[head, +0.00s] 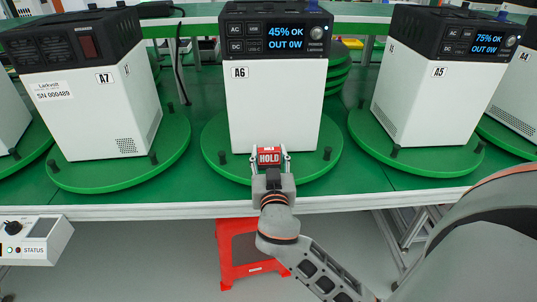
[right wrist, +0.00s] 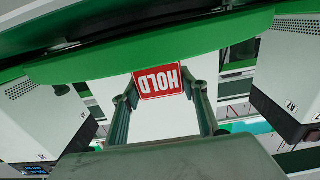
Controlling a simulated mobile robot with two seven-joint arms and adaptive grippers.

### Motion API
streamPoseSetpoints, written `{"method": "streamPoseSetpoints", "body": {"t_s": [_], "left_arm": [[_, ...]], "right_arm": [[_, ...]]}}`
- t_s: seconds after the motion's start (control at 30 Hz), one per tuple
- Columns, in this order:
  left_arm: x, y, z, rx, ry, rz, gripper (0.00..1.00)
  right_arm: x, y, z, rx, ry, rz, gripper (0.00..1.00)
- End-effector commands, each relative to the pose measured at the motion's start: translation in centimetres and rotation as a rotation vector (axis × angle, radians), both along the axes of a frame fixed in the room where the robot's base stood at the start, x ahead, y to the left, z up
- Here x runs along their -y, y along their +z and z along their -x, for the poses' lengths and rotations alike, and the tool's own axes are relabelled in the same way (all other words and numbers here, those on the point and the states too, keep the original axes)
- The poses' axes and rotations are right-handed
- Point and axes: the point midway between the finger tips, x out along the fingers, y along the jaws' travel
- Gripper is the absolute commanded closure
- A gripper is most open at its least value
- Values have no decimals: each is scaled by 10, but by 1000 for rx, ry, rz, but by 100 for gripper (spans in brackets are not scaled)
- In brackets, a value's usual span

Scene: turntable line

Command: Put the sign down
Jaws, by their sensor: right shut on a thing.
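The sign is a small red plate reading HOLD in white (head: 269,157). It is between the fingers of my right gripper (head: 270,160), which is shut on it. In the head view the gripper is at the front edge of the green turntable (head: 212,153) under unit A6 (head: 274,105), in front of that unit's white face. The right wrist view shows the sign (right wrist: 158,82) upside down between the two fingers (right wrist: 161,98). I cannot tell whether the sign's foot touches the turntable. My left gripper is not in view.
Unit A7 (head: 95,115) stands on a turntable at left, unit A5 (head: 424,95) on one at right. Dark pegs stand on the turntables' rims. A STATUS box (head: 35,240) is at the lower left. A red stool (head: 228,258) stands below the bench edge.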

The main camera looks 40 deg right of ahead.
Motion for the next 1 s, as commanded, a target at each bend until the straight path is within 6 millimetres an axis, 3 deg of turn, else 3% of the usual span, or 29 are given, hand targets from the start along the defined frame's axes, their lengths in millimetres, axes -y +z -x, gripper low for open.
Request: {"method": "streamPoseSetpoints", "body": {"t_s": [0.23, 0.27, 0.3, 0.33, 0.77, 1.0], "left_arm": [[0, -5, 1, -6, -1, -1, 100], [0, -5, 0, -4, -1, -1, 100], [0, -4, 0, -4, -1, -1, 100], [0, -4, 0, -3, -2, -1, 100], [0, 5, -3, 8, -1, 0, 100], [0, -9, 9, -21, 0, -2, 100]], "right_arm": [[0, -4, 0, 0, 0, -1, 80], [0, -4, 0, -1, 0, -1, 54], [0, -3, 0, 1, 0, -1, 44], [0, -3, 0, 1, 0, -1, 40], [0, 5, 0, 4, 0, 1, 40], [-22, -2, 36, -4, 2, -6, 40]]}}
